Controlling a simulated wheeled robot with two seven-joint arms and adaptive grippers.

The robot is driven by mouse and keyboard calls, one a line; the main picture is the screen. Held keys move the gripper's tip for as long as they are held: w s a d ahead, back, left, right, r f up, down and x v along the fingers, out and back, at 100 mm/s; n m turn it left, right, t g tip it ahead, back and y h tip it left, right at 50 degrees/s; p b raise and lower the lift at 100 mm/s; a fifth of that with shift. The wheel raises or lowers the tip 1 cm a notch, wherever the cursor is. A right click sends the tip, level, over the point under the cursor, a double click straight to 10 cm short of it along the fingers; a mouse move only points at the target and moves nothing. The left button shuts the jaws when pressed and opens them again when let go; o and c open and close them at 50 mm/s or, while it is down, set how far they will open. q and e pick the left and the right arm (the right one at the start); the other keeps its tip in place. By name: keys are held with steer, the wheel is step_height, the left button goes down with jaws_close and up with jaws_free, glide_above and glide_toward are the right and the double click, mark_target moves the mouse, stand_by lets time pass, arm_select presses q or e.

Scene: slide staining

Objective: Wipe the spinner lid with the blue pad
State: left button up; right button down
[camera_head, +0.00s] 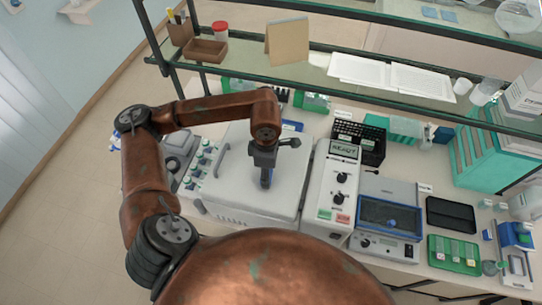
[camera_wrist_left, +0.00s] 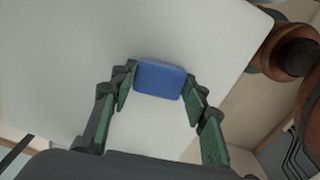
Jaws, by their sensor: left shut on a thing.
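The spinner lid (camera_head: 233,189) is a broad pale grey panel on the machine left of the control panel. In the left wrist view the lid (camera_wrist_left: 75,70) fills most of the background. My left gripper (camera_head: 267,178) points down over the middle of the lid. In the left wrist view its green-padded fingers (camera_wrist_left: 158,92) are shut on the blue pad (camera_wrist_left: 158,80), a small blue block. The pad is at or just above the lid; I cannot tell whether it touches. My right gripper is not in view.
A control unit with a small display (camera_head: 344,150) stands right of the lid. A blue-framed box (camera_head: 390,216) and a green tray (camera_head: 454,254) are further right. A glass shelf (camera_head: 300,68) with papers runs above the bench. Small bottles (camera_head: 203,160) stand left of the lid.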

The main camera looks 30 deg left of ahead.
arm_select(q)
step_height(320, 180, up, 2)
steer(key=shift+a, duration=0.1)
steer(key=shift+r+p, duration=1.3)
steer(key=shift+r, duration=1.65)
steer(key=shift+s+f, duration=0.1)
